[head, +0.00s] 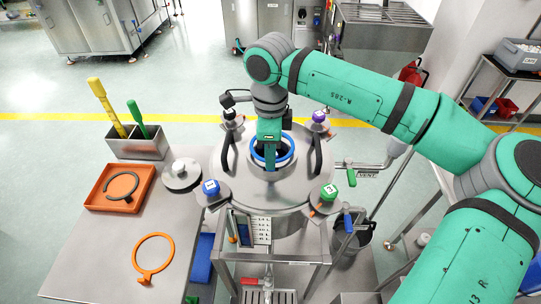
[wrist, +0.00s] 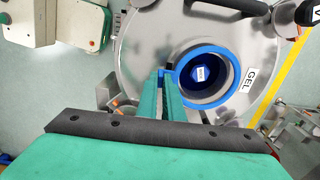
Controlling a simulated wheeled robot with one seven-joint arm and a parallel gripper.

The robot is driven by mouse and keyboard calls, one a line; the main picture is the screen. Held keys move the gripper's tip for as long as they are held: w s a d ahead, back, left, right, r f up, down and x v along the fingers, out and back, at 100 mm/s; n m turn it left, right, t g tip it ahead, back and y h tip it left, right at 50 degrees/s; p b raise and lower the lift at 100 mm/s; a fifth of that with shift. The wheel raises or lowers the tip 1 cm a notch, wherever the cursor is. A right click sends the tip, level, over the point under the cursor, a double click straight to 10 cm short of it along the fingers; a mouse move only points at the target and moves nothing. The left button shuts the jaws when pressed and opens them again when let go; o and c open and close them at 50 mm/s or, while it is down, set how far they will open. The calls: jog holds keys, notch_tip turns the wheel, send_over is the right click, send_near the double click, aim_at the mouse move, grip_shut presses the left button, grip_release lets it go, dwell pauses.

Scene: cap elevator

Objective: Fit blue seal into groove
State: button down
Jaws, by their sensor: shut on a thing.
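The blue seal (head: 291,149) is a ring with a small tab, at the top centre of the round metal vessel lid (head: 232,178). In the wrist view the blue seal (wrist: 238,78) surrounds a dark round opening with a small white label (wrist: 200,73) inside. My gripper (head: 270,140) points down over the lid. In the wrist view its green fingers (wrist: 168,84) are shut on the seal's tab at the ring's left side. The groove is hidden under the ring, and I cannot tell whether the seal touches it or hovers just above.
Handles and coloured knobs, blue (head: 211,188), green (head: 329,193) and purple (head: 319,117), ring the lid. The left table holds an orange tray (head: 97,203) with a dark ring, an orange ring (head: 153,262), a grey knob (head: 182,174) and a brush holder (head: 137,147).

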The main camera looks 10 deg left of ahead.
jog(key=shift+f, duration=0.7)
dwell(2.0)
jog(key=c, duration=1.8)
grip_release()
jog(key=shift+r, duration=3.5)
